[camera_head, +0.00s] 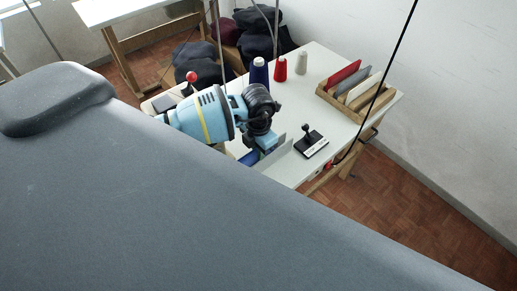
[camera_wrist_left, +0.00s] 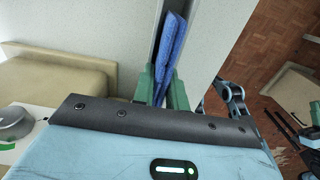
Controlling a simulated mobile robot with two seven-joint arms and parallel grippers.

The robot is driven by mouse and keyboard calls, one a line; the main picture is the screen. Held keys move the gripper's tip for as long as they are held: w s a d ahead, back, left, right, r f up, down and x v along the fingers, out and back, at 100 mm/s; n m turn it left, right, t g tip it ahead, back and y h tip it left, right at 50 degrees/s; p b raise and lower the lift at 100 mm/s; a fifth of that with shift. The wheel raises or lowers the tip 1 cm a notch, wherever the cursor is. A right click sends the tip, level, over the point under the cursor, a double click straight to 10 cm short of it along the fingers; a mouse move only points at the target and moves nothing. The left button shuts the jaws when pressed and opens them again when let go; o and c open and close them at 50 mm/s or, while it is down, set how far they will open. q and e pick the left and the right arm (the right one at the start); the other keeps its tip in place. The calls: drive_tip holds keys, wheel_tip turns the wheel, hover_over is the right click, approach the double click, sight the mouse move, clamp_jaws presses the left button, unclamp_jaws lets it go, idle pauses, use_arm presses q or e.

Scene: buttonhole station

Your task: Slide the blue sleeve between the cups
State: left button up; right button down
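The blue sleeve (camera_wrist_left: 172,45) is a narrow folded strip of cloth in the left wrist view. Its near end lies between the two green fingers of my left gripper (camera_wrist_left: 161,92), which look closed on it; its far end sticks out past them. A pale upright panel stands close along both sides of the sleeve. In the head view my left gripper (camera_head: 267,144) is low over the white table, and a little blue of the sleeve (camera_head: 250,157) shows under it beside grey plates (camera_head: 277,152). I cannot make out the cups. My right gripper does not show clearly.
A black-knobbed device (camera_head: 312,142) stands on the white table (camera_head: 331,64) right of my gripper. Behind are blue (camera_head: 259,72), red (camera_head: 280,70) and white (camera_head: 301,63) thread cones. A wooden rack (camera_head: 352,104) holds coloured panels at right. A dark cable hangs across the table's right side.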

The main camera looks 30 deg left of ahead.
use_arm(q)
drive_tip(key=o, duration=0.6)
drive_tip(key=shift+c, duration=0.2)
drive_tip(key=shift+r, duration=0.1)
wheel_tip(320, 180, up, 8)
drive_tip(key=shift+f, duration=0.15)
idle(0.3)
